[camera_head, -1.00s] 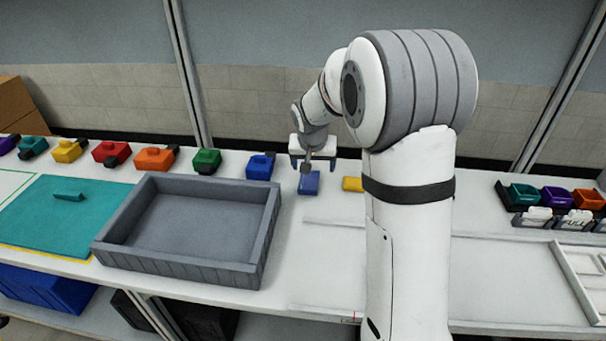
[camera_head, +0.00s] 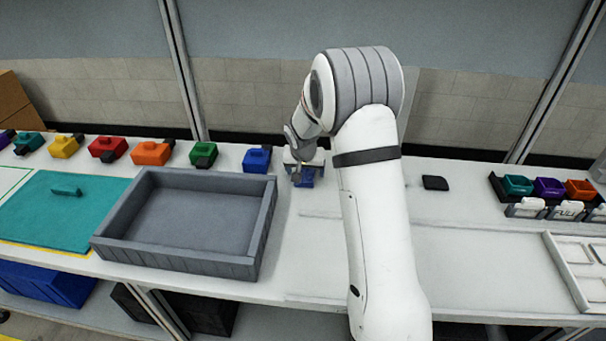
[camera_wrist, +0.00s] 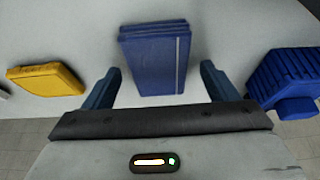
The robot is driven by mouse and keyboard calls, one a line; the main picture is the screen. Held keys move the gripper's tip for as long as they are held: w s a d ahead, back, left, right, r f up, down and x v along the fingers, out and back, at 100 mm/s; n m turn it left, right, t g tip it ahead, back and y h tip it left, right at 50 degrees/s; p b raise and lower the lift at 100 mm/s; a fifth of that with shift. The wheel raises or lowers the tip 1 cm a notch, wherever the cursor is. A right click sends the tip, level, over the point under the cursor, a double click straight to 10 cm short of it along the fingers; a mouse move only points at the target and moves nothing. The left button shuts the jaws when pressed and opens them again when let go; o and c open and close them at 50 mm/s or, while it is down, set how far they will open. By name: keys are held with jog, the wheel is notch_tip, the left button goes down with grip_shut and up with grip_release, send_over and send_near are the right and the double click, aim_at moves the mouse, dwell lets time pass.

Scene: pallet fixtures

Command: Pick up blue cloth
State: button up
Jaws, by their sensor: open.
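The blue cloth (camera_wrist: 156,62) is a folded, flat blue stack on the white table. In the wrist view it lies ahead of and between the two fingers of my gripper (camera_wrist: 160,85), with a gap on each side. The gripper is open and empty. In the head view my gripper (camera_head: 304,176) is low over the table at the blue cloth (camera_head: 307,182), which is partly hidden behind it.
A yellow folded cloth (camera_wrist: 45,79) lies left in the wrist view, and a blue ribbed block (camera_wrist: 285,78) lies right. In the head view a grey tray (camera_head: 255,235) stands left of my arm, and a black pad (camera_head: 434,183) lies to its right.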

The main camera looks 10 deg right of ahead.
jog(key=shift+f+b, duration=0.2)
jog(key=shift+b, duration=0.25)
dwell(0.4)
jog(key=c, duration=1.1)
